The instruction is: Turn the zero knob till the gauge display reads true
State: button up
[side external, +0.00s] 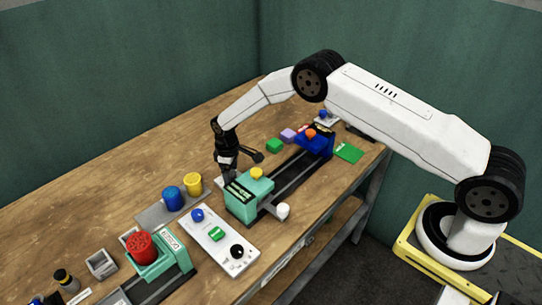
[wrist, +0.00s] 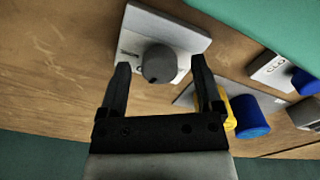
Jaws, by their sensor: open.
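In the wrist view a round dark grey knob (wrist: 159,64) sits on a pale plate (wrist: 190,38) with a small dark marking beside it. My gripper (wrist: 160,66) is open, with one finger on each side of the knob and visible gaps between. I cannot tell how far above the plate the fingertips are. In the side view my gripper (side external: 228,174) points down just behind a teal press block (side external: 249,206), which hides the knob. A dark panel with pale marks (side external: 239,191) lies on the block's top; no reading is legible, and I cannot tell whether it is the gauge display.
The teal block with a yellow cap (side external: 257,173) stands close to my gripper. Blue (side external: 174,198) and yellow (side external: 193,183) cylinders stand to the left. A white button panel (side external: 218,242) lies in front. A red-topped teal press (side external: 146,250) stands front left. Bare wood lies behind.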

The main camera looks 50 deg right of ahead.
aim_at(231, 172)
jog(key=shift+r, duration=0.1)
jog(key=shift+r, duration=3.8)
jog(key=n, duration=0.6)
jog(key=shift+d, duration=0.1)
jog(key=shift+f, duration=0.2)
jog(key=shift+f, duration=3.75)
grip_shut()
